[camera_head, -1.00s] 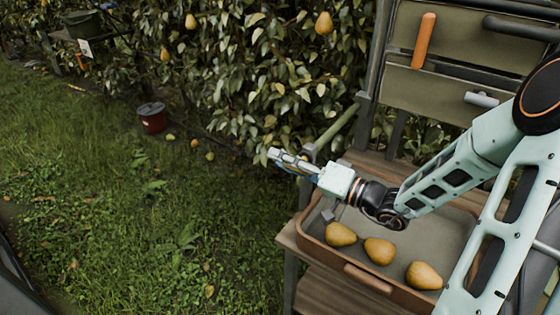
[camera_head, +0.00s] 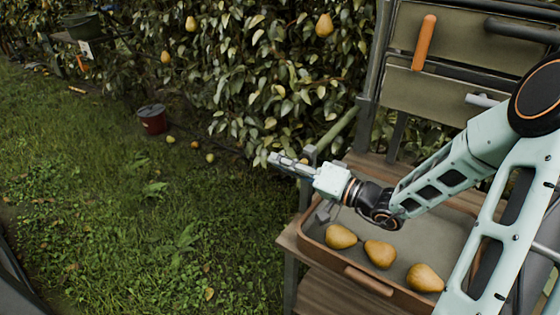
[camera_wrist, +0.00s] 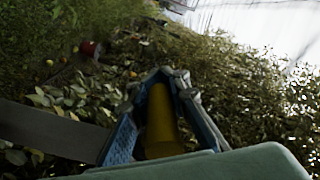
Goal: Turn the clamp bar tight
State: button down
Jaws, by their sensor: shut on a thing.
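My gripper (camera_head: 280,161) is at the left end of my arm in the head view, at the workbench's left edge. In the wrist view, its blue-padded fingers (camera_wrist: 158,84) are closed around a yellow, rounded bar (camera_wrist: 160,122), which I take to be the clamp bar. The bar runs lengthwise between the pads, and its lower end is hidden behind the gripper body. In the head view the gripper hides the bar, so its angle and tightness cannot be told.
A brown-rimmed tray (camera_head: 368,282) with three pears lies below my arm. A back panel (camera_head: 440,95) holds an orange-handled tool (camera_head: 424,42). A leafy pear hedge (camera_head: 260,75) stands behind. A red bucket (camera_head: 152,122) is on the grass, which is open at left.

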jog(key=shift+d, duration=0.1)
dwell(0.3)
jog(key=g+h+p, duration=0.1)
jog(key=h, duration=0.1)
jog(key=f+g+h+p, duration=0.1)
jog(key=shift+d+f+h, duration=0.1)
jog(key=shift+h, duration=0.3)
jog(key=shift+s+d+f+g+h+p, duration=0.5)
jog(key=shift+g+h+p, duration=1.1)
jog(key=shift+p, duration=3.1)
jog(key=shift+s+d+f+g+h+p, duration=0.25)
jog(key=shift+d+f+g+h+p, duration=0.5)
jog(key=shift+h+p, duration=2.7)
jog(key=shift+s+d+f+g+h+p, duration=0.5)
jog(key=shift+g+p, duration=1.05)
jog(key=shift+p, duration=4.4)
jog(key=shift+w+d+r, duration=0.2)
jog(key=c, duration=2)
grip_release()
jog(key=shift+o, duration=0.9)
jog(key=shift+s+f, duration=0.15)
jog(key=shift+s, duration=0.05)
